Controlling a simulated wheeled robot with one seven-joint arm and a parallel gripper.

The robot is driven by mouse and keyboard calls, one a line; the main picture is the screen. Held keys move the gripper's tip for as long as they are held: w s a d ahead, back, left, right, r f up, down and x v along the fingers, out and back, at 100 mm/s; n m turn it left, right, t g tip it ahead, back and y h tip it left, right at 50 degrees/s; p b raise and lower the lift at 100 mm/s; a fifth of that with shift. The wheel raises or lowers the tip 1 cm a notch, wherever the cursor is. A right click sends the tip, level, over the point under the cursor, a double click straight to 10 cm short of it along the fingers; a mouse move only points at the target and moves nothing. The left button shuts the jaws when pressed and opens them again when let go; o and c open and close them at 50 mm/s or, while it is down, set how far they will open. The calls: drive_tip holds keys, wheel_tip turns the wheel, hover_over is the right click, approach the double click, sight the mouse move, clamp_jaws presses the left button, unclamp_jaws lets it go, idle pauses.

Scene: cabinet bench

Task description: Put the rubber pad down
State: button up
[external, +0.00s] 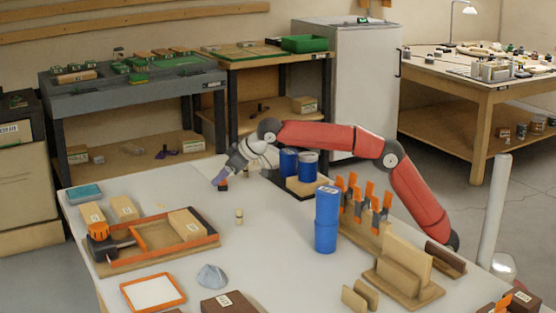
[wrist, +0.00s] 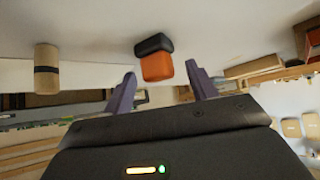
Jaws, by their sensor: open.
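My gripper (external: 217,179) is open and low over the white bench top, near its far edge. A small black and orange block (external: 223,187) is just below the fingertips, apparently on the bench top. In the wrist view the block (wrist: 157,66) shows beyond and between the two spread purple fingers (wrist: 160,72), with a gap on each side. It may be the rubber pad, but I cannot tell for sure. Its underside is hidden.
A wooden peg with a black band (external: 239,216) stands nearby; it also shows in the wrist view (wrist: 47,68). Blue cans (external: 308,165) stand right of the gripper. An orange-edged wooden tray (external: 150,262) lies at the front left. The bench between is mostly clear.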

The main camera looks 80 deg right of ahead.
drive_tip(key=v, duration=0.9)
drive_tip(key=shift+s+r, duration=0.2)
drive_tip(key=shift+s, duration=0.05)
drive_tip(key=s+d+h, duration=0.1)
drive_tip(key=s+d, duration=0.4)
drive_tip(key=s, duration=0.2)
drive_tip(key=s+d+f+m+h+b, duration=0.1)
drive_tip(key=s+d, duration=0.4)
drive_tip(key=s, duration=0.1)
drive_tip(key=s+d+f+h+b, duration=0.1)
drive_tip(key=s+d, duration=0.5)
drive_tip(key=s, duration=0.1)
drive_tip(key=shift+s+f+m, duration=0.15)
drive_tip(key=shift+s+m, duration=0.15)
drive_tip(key=shift+s, duration=0.05)
drive_tip(key=s+d+f, duration=0.2)
drive_tip(key=s+f, duration=0.3)
drive_tip(key=s, duration=0.4)
drive_tip(key=s+a+f+n+g+y+p, duration=0.1)
drive_tip(key=s+a+f, duration=0.4)
drive_tip(key=s+f, duration=0.5)
wheel_tip(320, 180, down, 4)
drive_tip(key=shift+s+a+r+n+g+y+p, duration=0.25)
drive_tip(key=shift+g+y+p, duration=0.25)
drive_tip(key=shift+g+y, duration=0.55)
drive_tip(key=shift+w+d, duration=0.1)
